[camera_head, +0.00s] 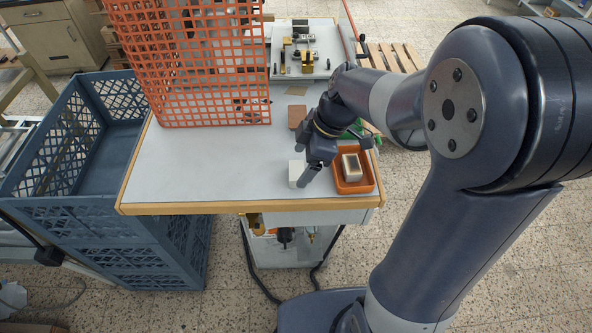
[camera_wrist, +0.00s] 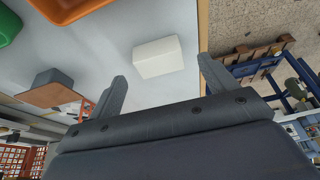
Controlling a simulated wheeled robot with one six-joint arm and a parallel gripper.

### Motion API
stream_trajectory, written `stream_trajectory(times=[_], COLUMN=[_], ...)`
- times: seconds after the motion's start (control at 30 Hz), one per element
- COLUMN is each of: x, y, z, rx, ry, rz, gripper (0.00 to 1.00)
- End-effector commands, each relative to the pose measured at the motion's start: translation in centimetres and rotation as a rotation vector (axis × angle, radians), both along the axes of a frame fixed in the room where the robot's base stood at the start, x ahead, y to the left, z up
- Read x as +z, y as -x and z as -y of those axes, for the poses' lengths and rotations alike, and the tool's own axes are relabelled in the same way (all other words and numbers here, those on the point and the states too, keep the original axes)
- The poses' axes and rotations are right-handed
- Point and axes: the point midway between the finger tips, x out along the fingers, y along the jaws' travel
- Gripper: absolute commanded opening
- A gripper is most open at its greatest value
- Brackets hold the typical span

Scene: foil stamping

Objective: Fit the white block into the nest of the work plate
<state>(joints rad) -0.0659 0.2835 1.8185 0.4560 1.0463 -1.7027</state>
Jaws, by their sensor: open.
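The white block (camera_head: 296,173) rests on the table near its front edge; it also shows in the wrist view (camera_wrist: 158,57). My gripper (camera_head: 334,165) is open and empty, low over the table just right of the block. In the wrist view its two fingers (camera_wrist: 162,70) are spread wide, and the block appears in the gap between them, beyond the tips. A pale plate with metal and black fixtures (camera_head: 303,62) stands at the back of the table, likely the work plate. Its nest is too small to make out.
An orange tray (camera_head: 368,184) holding a pale, dark-topped block (camera_head: 352,167) stands right of my gripper. A green item (camera_head: 356,130) is partly hidden behind it. A brown block (camera_head: 297,116) and orange mesh basket (camera_head: 190,70) stand farther back. The table's left front (camera_head: 200,165) is clear.

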Motion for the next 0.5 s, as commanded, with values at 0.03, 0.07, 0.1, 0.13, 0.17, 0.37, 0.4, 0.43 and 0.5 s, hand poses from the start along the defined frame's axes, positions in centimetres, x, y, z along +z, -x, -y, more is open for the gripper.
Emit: stream_trajectory(times=[0.03,0.07,0.1,0.13,0.17,0.37,0.4,0.43,0.5], x=[-0.5,-1.0,-1.5,-1.8,-2.0,-2.5,-2.5,-2.5,-2.5], y=[0.2,0.1,0.1,0.1,0.1,0.0,0.0,0.0,0.0], z=[-0.2,-0.4,-0.6,-0.7,-0.8,-1.0,-1.0,-1.0,-1.0], rx=[0.002,0.002,0.002,0.002,0.001,0.001,0.001,0.001,0.001], ry=[0.001,0.001,0.001,0.001,0.001,0.0,0.0,0.0,0.0], rz=[-0.005,-0.006,-0.005,-0.005,-0.003,0.0,0.0,0.0,0.0], gripper=[0.8,0.8,0.8,0.8,0.8,0.8,0.8,0.8,0.77])
